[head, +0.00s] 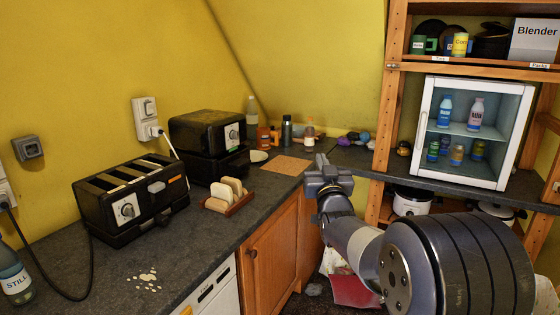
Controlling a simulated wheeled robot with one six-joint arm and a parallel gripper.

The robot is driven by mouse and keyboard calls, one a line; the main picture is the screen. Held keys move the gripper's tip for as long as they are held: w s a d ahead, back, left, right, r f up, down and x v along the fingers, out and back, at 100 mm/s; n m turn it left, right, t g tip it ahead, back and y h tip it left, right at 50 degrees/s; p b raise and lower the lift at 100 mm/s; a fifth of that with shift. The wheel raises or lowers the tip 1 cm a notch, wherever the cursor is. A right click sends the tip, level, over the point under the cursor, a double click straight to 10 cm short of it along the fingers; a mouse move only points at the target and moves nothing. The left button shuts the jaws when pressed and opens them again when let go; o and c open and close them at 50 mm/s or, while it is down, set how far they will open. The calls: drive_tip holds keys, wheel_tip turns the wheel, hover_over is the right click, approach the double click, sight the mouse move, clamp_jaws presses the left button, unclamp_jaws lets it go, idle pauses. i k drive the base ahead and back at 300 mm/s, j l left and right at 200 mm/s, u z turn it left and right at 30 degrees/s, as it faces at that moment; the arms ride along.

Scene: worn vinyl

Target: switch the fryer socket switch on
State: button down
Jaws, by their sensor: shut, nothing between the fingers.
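A white wall socket (145,118) with a switch in its upper part and a plug with a white cable in its lower part is on the yellow wall. The cable runs down behind a black appliance with a dial (207,143), which may be the fryer. A grey wall box (28,148) is further left, and another white socket (5,190) with a black cable is cut off at the left edge. I cannot read any switch position. My gripper (323,162) is shut and empty, in front of the counter's far corner, well right of the sockets.
A black toaster (130,197), a rack with bread slices (228,195), a STILL bottle (15,273) and pale crumbs (147,279) are on the dark counter (80,258). Bottles and a board (286,165) stand further back. A wooden shelf with a white cabinet (470,130) is right.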

sight(149, 106)
drive_tip(key=u, duration=0.35)
drive_tip(key=i+l+u, duration=0.25)
drive_tip(key=u, duration=0.25)
drive_tip(key=i+l+u, duration=0.7)
drive_tip(key=l+u, duration=0.25)
drive_tip(key=i+l, duration=0.15)
drive_tip(key=l, duration=0.2)
drive_tip(key=i+l, duration=0.1)
drive_tip(key=l, duration=0.2)
drive_tip(key=i+l+u, duration=0.1)
drive_tip(key=l, duration=0.25)
drive_tip(key=i+l, duration=0.15)
drive_tip(key=l, duration=0.2)
drive_tip(key=i+l, duration=0.1)
drive_tip(key=l, duration=0.25)
